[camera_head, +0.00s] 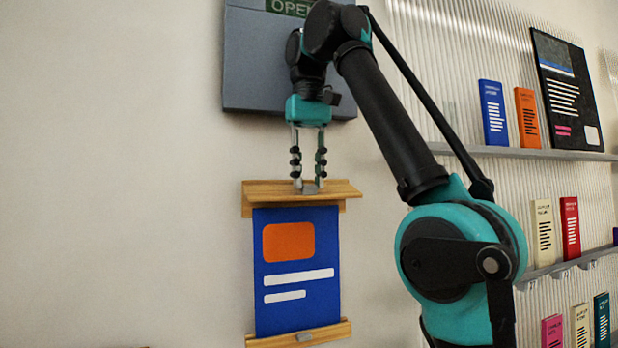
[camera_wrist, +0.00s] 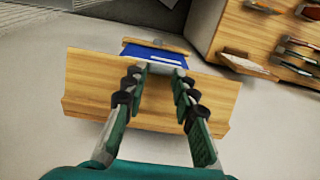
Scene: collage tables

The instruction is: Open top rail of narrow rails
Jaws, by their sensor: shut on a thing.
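The wooden top rail (camera_head: 340,189) is on the wall in the head view, its front board tipped outward with wood showing behind it. The wrist view shows the wide wooden top rail (camera_wrist: 85,88) beneath my fingers. A small grey tab (camera_head: 310,188) sits at its middle. My gripper (camera_head: 309,184) points down at the rail, fingers close together on the tab; it also shows in the wrist view (camera_wrist: 160,68). A blue poster (camera_head: 295,255) with an orange block hangs below. The wooden bottom rail (camera_head: 330,333) with its own grey tab is at the poster's lower edge.
A grey sign board (camera_head: 250,60) with a green "OPEN" label is on the wall just above and behind my gripper. Shelves (camera_head: 540,153) of small books stand at the right. The wall left of the rails is bare.

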